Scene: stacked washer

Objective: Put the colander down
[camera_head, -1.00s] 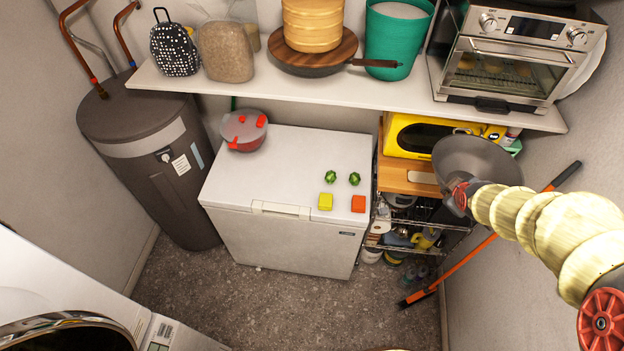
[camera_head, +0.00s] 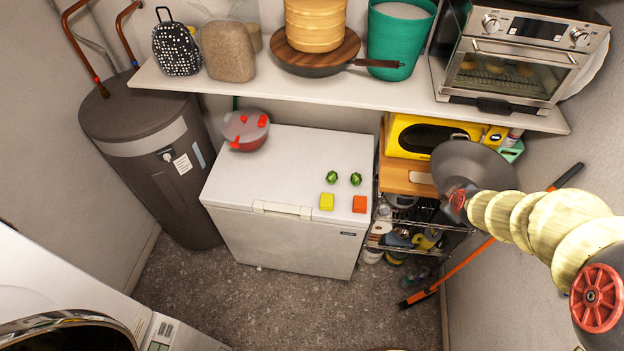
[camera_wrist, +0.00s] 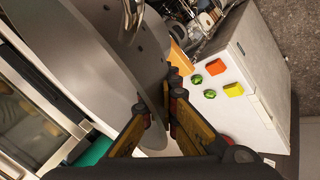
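The colander (camera_head: 478,168) is a dark grey bowl, raised in the air at the right, in front of the wire rack. In the wrist view the colander (camera_wrist: 120,45) fills the upper left, and a few holes show in its wall. My gripper (camera_head: 458,197) is at its lower left side in the head view. In the wrist view my gripper (camera_wrist: 163,98) has its two fingers on either side of the colander's thin rim, pinching it. The colander is tilted, and its inside is only partly seen.
A white chest freezer (camera_head: 245,185) carries a red pot (camera_head: 245,131), two green peppers (camera_head: 344,178), a yellow block (camera_head: 327,201) and an orange block (camera_head: 360,204). Its middle top is clear. A shelf (camera_head: 330,92) above holds a pan and toaster oven (camera_head: 515,65). A broom (camera_head: 470,258) leans right.

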